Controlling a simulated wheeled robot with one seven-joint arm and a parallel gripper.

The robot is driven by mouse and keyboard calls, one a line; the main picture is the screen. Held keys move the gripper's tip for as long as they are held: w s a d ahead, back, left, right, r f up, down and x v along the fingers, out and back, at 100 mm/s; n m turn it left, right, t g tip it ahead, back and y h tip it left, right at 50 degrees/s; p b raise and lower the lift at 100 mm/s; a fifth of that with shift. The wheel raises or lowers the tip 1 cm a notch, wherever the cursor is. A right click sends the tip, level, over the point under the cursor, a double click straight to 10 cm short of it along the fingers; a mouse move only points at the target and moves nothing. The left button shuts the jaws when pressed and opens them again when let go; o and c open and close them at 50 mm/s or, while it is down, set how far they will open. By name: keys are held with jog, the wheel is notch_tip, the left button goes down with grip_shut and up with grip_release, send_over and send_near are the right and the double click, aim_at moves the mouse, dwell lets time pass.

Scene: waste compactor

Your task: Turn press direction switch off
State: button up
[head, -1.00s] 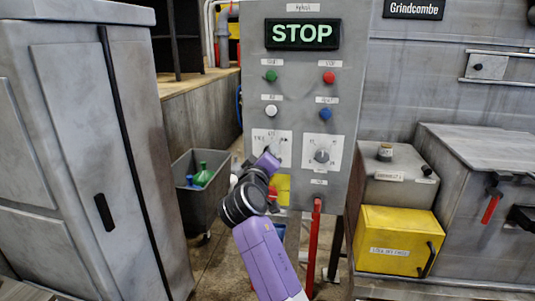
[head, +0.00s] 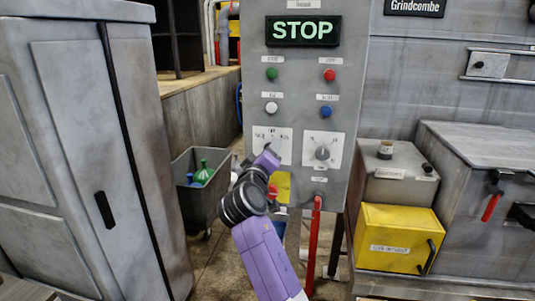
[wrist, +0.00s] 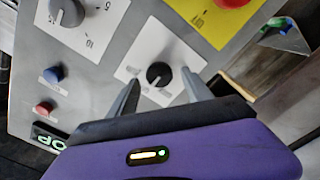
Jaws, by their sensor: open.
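The panel's left dial, taken as the press direction switch, is a small black knob (wrist: 158,73) on a white plate in the wrist view. In the head view its white plate (head: 262,138) shows, but my gripper partly covers the knob. My gripper (wrist: 160,80) is open, one finger on each side of the knob. I cannot tell whether the fingers touch it. In the head view my gripper (head: 268,160) is at the lower left of the panel. The knob's labels are too small to read.
The grey control panel (head: 345,90) has a lit STOP display (head: 303,31) and several buttons. A grey dial (head: 322,153) sits right of the switch; it also shows in the wrist view (wrist: 68,12). A red button (wrist: 232,2) on yellow is close by. A red lever (head: 314,230) hangs below.

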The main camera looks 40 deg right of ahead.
jog(key=b+v, duration=0.1)
jog(key=v, duration=0.6)
jog(key=shift+b, duration=0.4)
jog(key=shift+a, duration=0.1)
